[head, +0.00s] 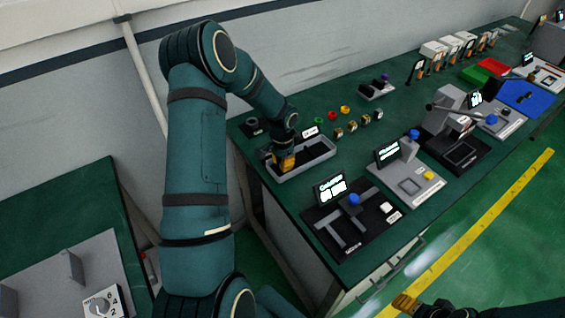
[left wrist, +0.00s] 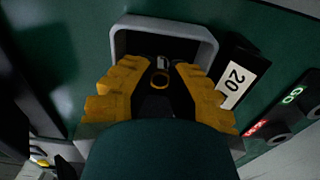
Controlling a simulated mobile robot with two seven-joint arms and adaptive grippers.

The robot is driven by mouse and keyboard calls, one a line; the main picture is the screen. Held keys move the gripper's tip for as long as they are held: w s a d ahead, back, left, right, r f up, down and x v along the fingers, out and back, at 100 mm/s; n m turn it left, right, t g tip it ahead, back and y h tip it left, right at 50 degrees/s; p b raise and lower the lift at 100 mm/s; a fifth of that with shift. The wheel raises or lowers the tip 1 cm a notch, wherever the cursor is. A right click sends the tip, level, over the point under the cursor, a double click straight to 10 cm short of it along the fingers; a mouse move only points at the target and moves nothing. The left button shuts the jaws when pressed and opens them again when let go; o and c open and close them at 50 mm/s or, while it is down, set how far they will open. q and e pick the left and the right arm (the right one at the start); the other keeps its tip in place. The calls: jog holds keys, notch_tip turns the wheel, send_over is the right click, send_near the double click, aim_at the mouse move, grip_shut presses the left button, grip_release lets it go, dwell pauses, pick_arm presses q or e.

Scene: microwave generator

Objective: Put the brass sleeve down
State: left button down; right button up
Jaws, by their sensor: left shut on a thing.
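My left gripper (head: 284,161) reaches down at the near end of a long grey tray (head: 316,164) on the green bench. In the left wrist view the yellow fingers of the left gripper (left wrist: 160,88) are shut on the brass sleeve (left wrist: 160,79), which shows as a small brass ring between the fingertips. The grey tray (left wrist: 213,38) lies around and beyond the fingertips in that view. Whether the sleeve touches the tray floor is hidden. The sleeve is not clear in the head view. My right gripper (head: 405,302) is low at the bottom edge, away from the bench; its jaws are unclear.
Behind the tray are a black label block (head: 310,131), coloured rings (head: 333,114) and several small brass-and-black parts (head: 352,126). To the right are a black fixture with a display (head: 345,214) and a grey fixture (head: 410,185). Bare green bench shows between them.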

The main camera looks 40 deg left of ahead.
pick_arm(q)
jog(key=shift+r, duration=0.1)
jog(key=c, duration=1.3)
grip_release()
jog(key=shift+f, duration=0.2)
jog(key=shift+r, duration=0.3)
notch_tip(320, 180, up, 12)
jog(key=shift+f+p, duration=0.1)
jog(key=shift+p, duration=0.45)
jog(key=shift+s, duration=0.15)
